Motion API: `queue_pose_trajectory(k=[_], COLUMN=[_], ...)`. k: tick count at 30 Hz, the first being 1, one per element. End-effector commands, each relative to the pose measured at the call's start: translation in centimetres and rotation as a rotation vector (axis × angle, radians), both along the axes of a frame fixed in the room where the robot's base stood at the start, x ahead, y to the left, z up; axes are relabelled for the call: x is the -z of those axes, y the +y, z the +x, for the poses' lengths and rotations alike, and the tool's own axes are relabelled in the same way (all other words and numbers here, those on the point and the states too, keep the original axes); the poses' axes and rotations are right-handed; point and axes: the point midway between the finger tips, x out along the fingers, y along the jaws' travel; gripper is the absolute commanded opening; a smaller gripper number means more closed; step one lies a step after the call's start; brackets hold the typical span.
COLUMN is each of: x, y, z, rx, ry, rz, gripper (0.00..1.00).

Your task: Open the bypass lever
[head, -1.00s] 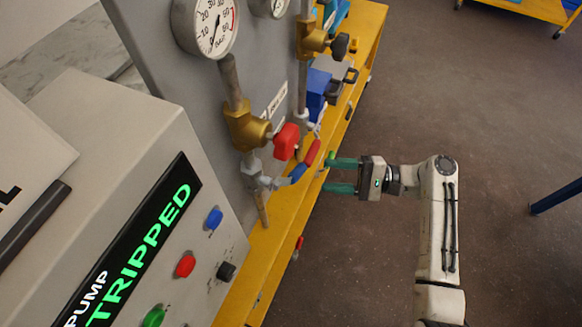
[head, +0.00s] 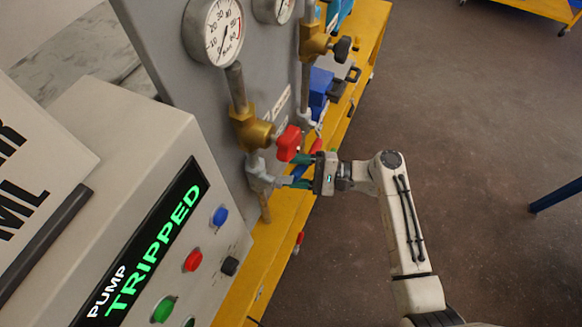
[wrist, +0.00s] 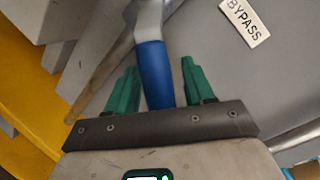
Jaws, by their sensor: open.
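The bypass lever has a blue handle (wrist: 154,75) on a silver stem. In the wrist view it runs between my gripper's two green fingers, with gaps on both sides. A white BYPASS label (wrist: 245,22) is on the grey panel beside it. In the head view the blue handle (head: 299,172) sticks out from a grey valve body (head: 259,174) low on the left pipe, partly hidden by my gripper. My gripper (head: 299,171) is open around the handle, fingers pointing toward the panel. I see no clear contact.
A red knob (head: 289,143) on a brass valve (head: 250,129) is just above my fingers. Another brass valve with a black knob (head: 342,48) stands farther back. The pump console (head: 150,170) reads TRIPPED.

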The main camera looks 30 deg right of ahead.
Motion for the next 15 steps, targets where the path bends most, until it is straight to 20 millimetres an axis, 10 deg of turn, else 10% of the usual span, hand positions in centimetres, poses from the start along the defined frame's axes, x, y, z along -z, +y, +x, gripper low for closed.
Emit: queue_pose_trajectory(k=[15], x=[-0.01], y=[-0.04], z=[-0.02], rx=[0.0], ry=[-0.001], rz=[-0.001], gripper=[0.16])
